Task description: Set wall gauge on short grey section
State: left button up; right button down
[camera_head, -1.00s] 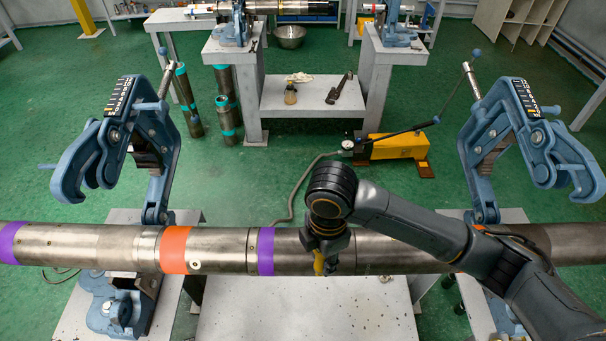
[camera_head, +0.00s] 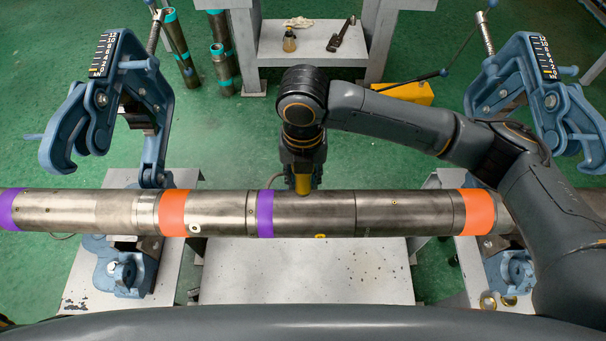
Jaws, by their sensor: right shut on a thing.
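A long grey metal pipe string (camera_head: 100,211) lies across the picture, with purple and orange bands. A short grey section (camera_head: 315,212) lies just right of the middle purple band (camera_head: 265,213), ending at a seam. My right gripper (camera_head: 303,172) points down over the far side of this section. It is shut on a yellow thing, apparently the wall gauge (camera_head: 303,184), mostly hidden by the gripper. The gauge's lower end overlaps the pipe's far edge; I cannot tell whether it touches. My left gripper is out of view.
Open blue pipe vises stand at the left (camera_head: 105,105) and right (camera_head: 545,100), their upper jaws swung up. An orange band (camera_head: 478,212) lies to the right, near my right arm. A pale bench (camera_head: 305,275) is below the pipe. A yellow pump (camera_head: 405,93) is on the floor behind.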

notch_tip(320, 180, down, 4)
jog(key=b, duration=0.3)
jog(key=shift+b, duration=0.3)
jog(key=shift+f, duration=0.95)
jog(key=shift+w+p, duration=0.1)
jog(key=shift+p, duration=0.4)
jog(key=shift+f, duration=0.35)
dwell(1.0)
jog(key=shift+f, duration=0.1)
dwell(1.6)
jog(key=shift+p, duration=0.35)
notch_tip(320, 180, up, 7)
jog(key=p, duration=0.7)
